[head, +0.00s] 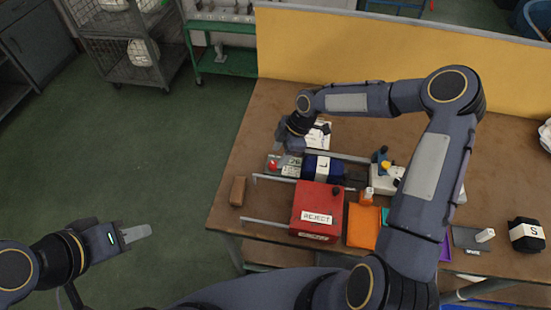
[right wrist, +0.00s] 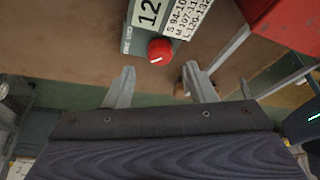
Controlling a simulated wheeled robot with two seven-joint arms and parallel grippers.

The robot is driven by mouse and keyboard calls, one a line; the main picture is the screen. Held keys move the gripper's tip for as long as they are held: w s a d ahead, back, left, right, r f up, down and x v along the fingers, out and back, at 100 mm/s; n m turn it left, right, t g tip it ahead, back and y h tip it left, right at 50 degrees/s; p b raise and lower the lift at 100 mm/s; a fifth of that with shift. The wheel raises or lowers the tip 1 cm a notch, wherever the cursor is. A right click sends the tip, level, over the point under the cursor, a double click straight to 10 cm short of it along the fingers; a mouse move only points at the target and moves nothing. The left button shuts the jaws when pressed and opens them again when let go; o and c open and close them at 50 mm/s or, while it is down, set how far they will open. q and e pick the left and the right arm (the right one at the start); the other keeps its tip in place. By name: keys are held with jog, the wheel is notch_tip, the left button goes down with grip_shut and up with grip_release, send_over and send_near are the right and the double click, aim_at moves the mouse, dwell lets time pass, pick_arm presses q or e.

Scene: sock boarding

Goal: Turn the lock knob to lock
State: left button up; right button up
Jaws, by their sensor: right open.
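A round red knob (head: 272,164) sits on a small grey unit (head: 291,170) with white label plates, near the left part of the table. In the right wrist view the knob (right wrist: 160,51) is at the upper middle, beside a "12" plate and a size chart. My right gripper (right wrist: 159,69) is open and empty there; the knob shows beyond the gap between its fingertips, with no contact visible. In the head view the right gripper's fingers are hidden behind its wrist. My left gripper (head: 136,233) is out over the floor, left of the table, away from the unit.
A red REJECT box (head: 318,206) stands right of the unit, with metal rails (head: 266,223) beside it. A brown block (head: 238,190) lies near the table's left edge. A dark blue bundle marked L (head: 314,167) and an orange tray (head: 363,226) are further right.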

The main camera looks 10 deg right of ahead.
aim_at(273, 164)
jog(key=shift+p+x, duration=0.3)
jog(key=shift+x, duration=1.85)
jog(key=c, duration=1)
jog(key=shift+o, duration=0.2)
jog(key=shift+f+m+b, duration=0.15)
jog(key=shift+m+b, duration=0.25)
jog(key=shift+b, duration=0.3)
jog(key=m+t+h+b, duration=0.1)
jog(key=m+b, duration=0.3)
jog(key=b, duration=0.2)
jog(key=m+t+h+b, duration=0.1)
jog(key=m+b, duration=0.3)
jog(key=b, duration=0.2)
jog(key=m+t+b, duration=0.2)
jog(key=m+b, duration=0.2)
jog(key=b, duration=0.1)
jog(key=shift+s+a+m+h+b, duration=0.25)
jog(key=shift+m+h+b, duration=0.05)
jog(key=shift+h+b, duration=0.1)
jog(key=shift+m+h+b, duration=0.6)
jog(key=shift+m+b, duration=0.75)
jog(key=shift+m, duration=0.25)
